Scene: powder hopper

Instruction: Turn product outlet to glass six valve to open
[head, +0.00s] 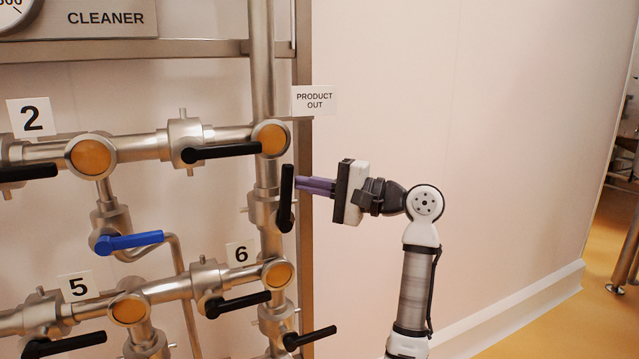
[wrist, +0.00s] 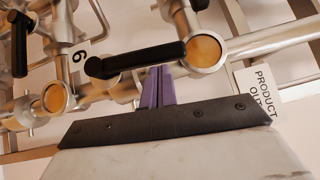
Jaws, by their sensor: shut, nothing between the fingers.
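The valve between the sight glass by label 6 (head: 241,253) and the sight glass by the PRODUCT OUT sign (head: 314,100) sits on the right-hand vertical pipe. Its black handle (head: 287,198) points up and down, roughly along that pipe. In the wrist view a black handle (wrist: 135,60) lies across, just beyond my fingertips. My gripper (head: 301,184) is to the right of the handle, pointing left, with its purple fingers (wrist: 159,75) shut and empty. The fingertips are at or very close to the handle; I cannot tell whether they touch.
A horizontal black handle (head: 222,152) is on the upper pipe. Another black handle (head: 240,304) is beside label 6, and one (head: 310,338) is below it. A blue handle (head: 129,242) is at left. The wall (head: 480,130) right of the frame post is bare.

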